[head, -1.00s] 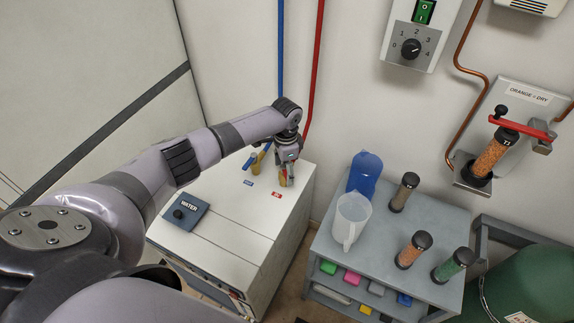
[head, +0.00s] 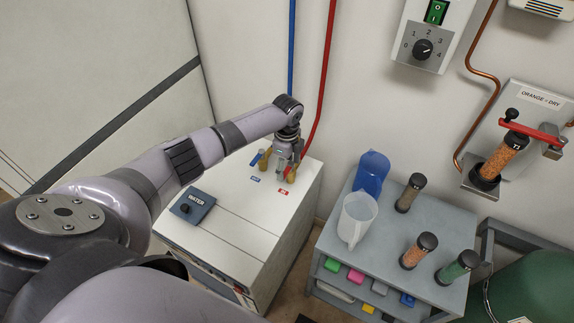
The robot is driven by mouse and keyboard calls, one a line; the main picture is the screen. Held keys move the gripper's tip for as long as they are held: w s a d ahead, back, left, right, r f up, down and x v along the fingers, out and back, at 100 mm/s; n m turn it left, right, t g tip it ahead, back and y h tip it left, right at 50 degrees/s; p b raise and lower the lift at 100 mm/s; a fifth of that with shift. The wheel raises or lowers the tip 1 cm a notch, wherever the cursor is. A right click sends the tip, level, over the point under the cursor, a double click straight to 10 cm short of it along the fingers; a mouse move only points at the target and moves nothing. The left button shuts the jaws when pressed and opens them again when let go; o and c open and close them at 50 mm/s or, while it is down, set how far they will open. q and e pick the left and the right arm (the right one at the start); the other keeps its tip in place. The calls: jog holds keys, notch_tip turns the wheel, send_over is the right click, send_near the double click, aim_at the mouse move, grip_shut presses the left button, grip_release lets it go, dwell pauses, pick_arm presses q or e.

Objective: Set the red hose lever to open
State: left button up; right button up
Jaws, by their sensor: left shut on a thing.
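The white cabinet (head: 235,212) has two brass valves on top, below the blue and red hoses. My left gripper (head: 284,165) is at the right valve, near the red label (head: 284,192), and is shut on the red hose lever, which its fingers mostly hide. The lever's exact angle cannot be told. The red hose (head: 324,85) comes down the wall to that valve. The blue lever (head: 256,158) shows just left of the gripper, above the blue label (head: 255,179). My right gripper is not in view.
A grey bench (head: 400,235) to the right bears a blue jug (head: 371,172), a clear jug (head: 356,217) and several capped tubes. A water control box (head: 193,205) sits on the cabinet's left side. A floor gap separates cabinet and bench.

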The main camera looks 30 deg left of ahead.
aim_at(286, 170)
pick_arm(q)
jog(key=shift+s, duration=0.1)
dwell(0.5)
jog(key=o, duration=1.1)
jog(key=shift+r, duration=0.25)
notch_tip(286, 170, up, 12)
jog(key=shift+a+f, duration=0.15)
jog(key=shift+f, duration=0.05)
